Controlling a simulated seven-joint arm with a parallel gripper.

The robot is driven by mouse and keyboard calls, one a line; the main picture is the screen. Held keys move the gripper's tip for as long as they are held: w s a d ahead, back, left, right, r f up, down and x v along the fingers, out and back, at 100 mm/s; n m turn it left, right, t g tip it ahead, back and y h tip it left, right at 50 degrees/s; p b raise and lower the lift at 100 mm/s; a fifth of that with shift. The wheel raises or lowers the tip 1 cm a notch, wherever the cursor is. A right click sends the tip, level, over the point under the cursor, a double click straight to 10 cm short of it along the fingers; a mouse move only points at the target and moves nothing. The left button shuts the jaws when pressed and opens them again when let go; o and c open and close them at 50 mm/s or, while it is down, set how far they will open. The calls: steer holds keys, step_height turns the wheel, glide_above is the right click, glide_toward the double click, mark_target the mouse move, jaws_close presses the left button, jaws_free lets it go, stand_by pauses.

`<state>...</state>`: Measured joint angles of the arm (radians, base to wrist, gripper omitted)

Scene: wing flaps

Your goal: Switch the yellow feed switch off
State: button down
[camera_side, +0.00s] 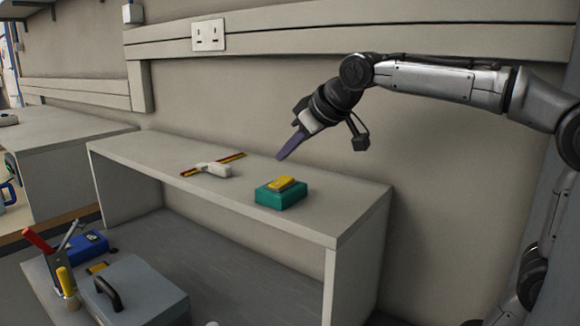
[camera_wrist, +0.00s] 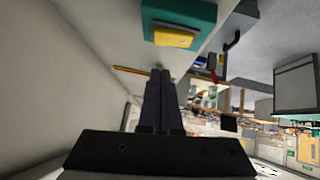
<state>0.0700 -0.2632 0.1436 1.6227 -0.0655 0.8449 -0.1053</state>
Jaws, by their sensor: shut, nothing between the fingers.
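The yellow feed switch (camera_side: 281,184) is a yellow rocker on top of a green box (camera_side: 280,197) that sits on the grey bench. In the side view the rocker looks tilted, with its right end higher. In the wrist view the yellow rocker (camera_wrist: 174,37) and the green box (camera_wrist: 205,14) show at the top. My gripper (camera_side: 281,157) is shut and empty. Its fingertips are above the bench, just behind the switch box and apart from it. In the wrist view my closed fingers (camera_wrist: 160,75) point toward the box with a gap between.
A white object (camera_side: 213,169) with a red and yellow strip (camera_side: 232,158) lies on the bench left of the switch. The bench (camera_side: 345,205) is bare right of the box. A wall is behind. A grey toolbox (camera_side: 130,290) stands lower at the front left.

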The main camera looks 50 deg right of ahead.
mark_target(284, 177)
steer(key=shift+s+d+f, duration=0.1)
steer(key=shift+d+f, duration=0.05)
steer(key=shift+f, duration=0.75)
steer(key=shift+d+f, duration=0.1)
steer(key=shift+f, duration=0.75)
steer(key=shift+d+f, duration=0.2)
steer(key=shift+f, duration=0.3)
steer(key=shift+a, duration=0.15)
steer(key=shift+a+r, duration=0.1)
steer(key=shift+a, duration=0.6)
